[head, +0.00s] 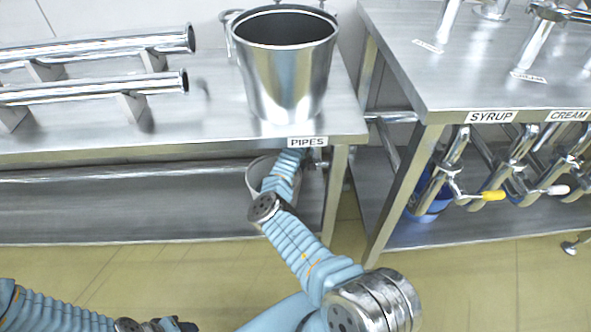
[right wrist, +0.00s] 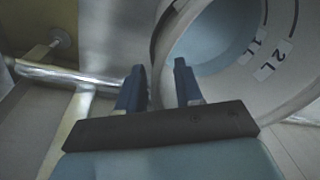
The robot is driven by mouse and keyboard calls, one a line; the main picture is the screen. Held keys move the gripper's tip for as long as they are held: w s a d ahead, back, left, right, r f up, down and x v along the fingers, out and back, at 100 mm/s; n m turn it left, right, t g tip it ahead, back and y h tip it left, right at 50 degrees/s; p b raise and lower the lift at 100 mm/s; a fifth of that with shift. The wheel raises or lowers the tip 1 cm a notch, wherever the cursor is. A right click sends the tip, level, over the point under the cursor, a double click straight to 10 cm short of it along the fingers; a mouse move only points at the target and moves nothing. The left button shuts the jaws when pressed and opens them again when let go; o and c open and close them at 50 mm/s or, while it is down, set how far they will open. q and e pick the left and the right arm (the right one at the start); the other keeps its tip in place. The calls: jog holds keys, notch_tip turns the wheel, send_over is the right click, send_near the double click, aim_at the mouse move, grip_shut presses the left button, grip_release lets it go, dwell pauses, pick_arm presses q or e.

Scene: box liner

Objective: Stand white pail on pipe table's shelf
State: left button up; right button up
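The white pail (head: 254,181) is under the top of the pipe table (head: 200,135), at the right end of its lower shelf (head: 120,205). My right arm partly covers it, and I cannot tell whether its base rests on the shelf. In the right wrist view the pail (right wrist: 285,95) shows its open mouth and volume marks inside. My right gripper (right wrist: 158,75) is at the pail's rim, fingers apart, one outside the wall and one over the mouth. My left gripper (head: 172,324) is at the bottom left edge, mostly cut off; its opening does not show.
A large steel pot (head: 287,75) and steel pipes (head: 95,92) stand on the pipe table's top. At right, another table (head: 470,80) carries syrup and cream taps, with a blue container (head: 430,200) below. The shelf left of the pail is clear.

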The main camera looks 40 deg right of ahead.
jog(key=shift+r, duration=0.15)
notch_tip(320, 180, up, 7)
jog(key=shift+s+d, duration=0.35)
jog(key=shift+s, duration=0.05)
